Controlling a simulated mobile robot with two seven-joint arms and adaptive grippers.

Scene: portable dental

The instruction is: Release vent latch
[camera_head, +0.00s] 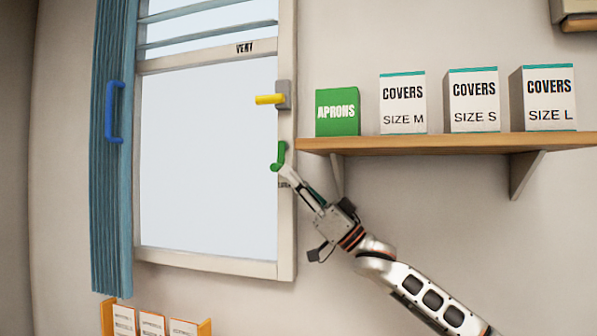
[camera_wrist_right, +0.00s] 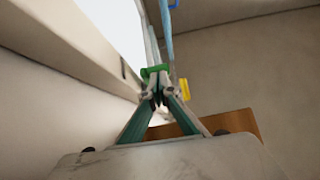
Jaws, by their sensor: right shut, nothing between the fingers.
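A yellow lever (camera_head: 268,99) sticks out to the left from a grey plate (camera_head: 284,95) on the right side of the window frame (camera_head: 287,225). Below it is a green hooked handle (camera_head: 281,158) on the same frame. No label names either as the vent latch; "VENT" (camera_head: 244,48) is printed on the bar above the main pane. My right gripper (camera_head: 286,171) is shut and empty, its tips at the lower end of the green handle. Contact is unclear.
A wooden shelf (camera_head: 440,145) on the right holds a green aprons box (camera_head: 338,112) and several covers boxes (camera_head: 403,103). A blue curtain (camera_head: 112,220) with a blue handle (camera_head: 114,112) hangs left. An orange holder (camera_head: 205,327) with cards is at lower left.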

